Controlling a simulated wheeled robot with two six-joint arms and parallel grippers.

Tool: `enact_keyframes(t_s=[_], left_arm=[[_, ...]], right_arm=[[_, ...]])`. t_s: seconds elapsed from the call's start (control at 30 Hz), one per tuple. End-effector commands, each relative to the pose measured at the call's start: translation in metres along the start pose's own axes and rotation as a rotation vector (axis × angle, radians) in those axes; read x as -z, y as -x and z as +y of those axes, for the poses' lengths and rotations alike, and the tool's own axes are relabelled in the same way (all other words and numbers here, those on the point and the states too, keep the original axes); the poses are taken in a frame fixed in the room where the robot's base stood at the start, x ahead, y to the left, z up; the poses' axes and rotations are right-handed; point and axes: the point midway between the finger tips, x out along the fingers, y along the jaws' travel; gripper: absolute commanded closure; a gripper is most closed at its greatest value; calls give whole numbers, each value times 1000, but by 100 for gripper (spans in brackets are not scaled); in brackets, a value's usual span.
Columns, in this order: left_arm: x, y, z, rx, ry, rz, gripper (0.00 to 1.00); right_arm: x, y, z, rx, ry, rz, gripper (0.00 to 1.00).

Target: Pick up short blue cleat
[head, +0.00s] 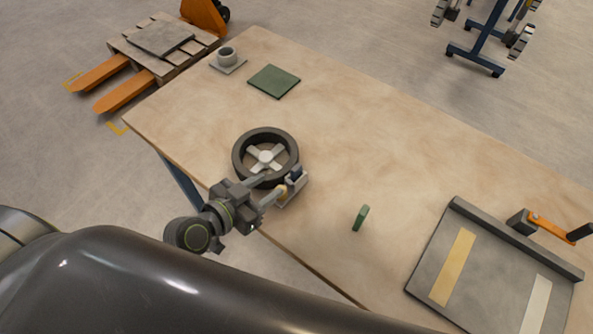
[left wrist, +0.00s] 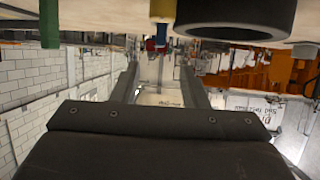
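A small dark blue piece (head: 296,172), which looks like the short blue cleat, sits at a small grey holder (head: 293,190) by the table's near edge. My left gripper (head: 277,187) reaches in beside the holder. In the left wrist view its two fingers (left wrist: 160,75) stand apart with nothing clearly held between them. My right gripper is not in view.
A dark wheel (head: 240,152) lies close behind the left gripper. A green piece (head: 361,217) stands to the right. A grey tilted bed (head: 497,290) with an orange-handled clamp (head: 550,228) is at the right. A green mat (head: 274,81) and grey cup (head: 227,56) are far back. The table's middle is clear.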

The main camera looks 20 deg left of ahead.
Motion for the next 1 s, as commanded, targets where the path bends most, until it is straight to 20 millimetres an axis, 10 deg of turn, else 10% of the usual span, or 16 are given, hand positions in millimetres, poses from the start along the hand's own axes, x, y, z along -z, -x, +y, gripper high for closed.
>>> enact_keyframes(t_s=[1.0], left_arm=[[4,-114,-1,0,0,-2,60]], right_arm=[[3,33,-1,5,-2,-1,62]])
